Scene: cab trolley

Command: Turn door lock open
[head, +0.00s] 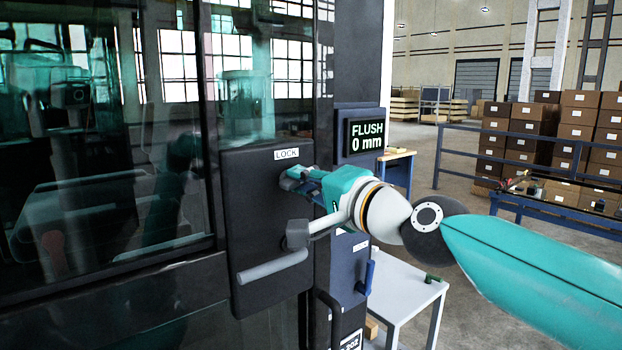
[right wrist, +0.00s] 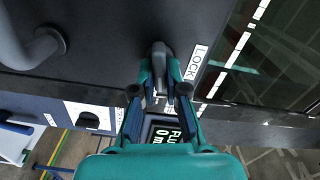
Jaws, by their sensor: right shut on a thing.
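A dark lock plate (head: 262,230) is mounted on the cab door, with a white LOCK label (head: 287,154) at its top. My right gripper (head: 291,178) reaches in from the right to the plate, just below the label. In the right wrist view its fingers (right wrist: 159,88) are shut on a grey lock knob (right wrist: 160,55), beside the LOCK label (right wrist: 196,62). In the head view the gripper hides the knob. A grey bent door handle (head: 272,268) sits lower on the plate and also shows in the right wrist view (right wrist: 38,46). My left gripper is not in view.
A display (head: 366,136) reading FLUSH 0 mm is on the door post, right of the lock. A blue handle (head: 366,277) sits below it, close to my right arm. A white table (head: 405,290) stands lower right. The door glass (head: 100,130) is at the left.

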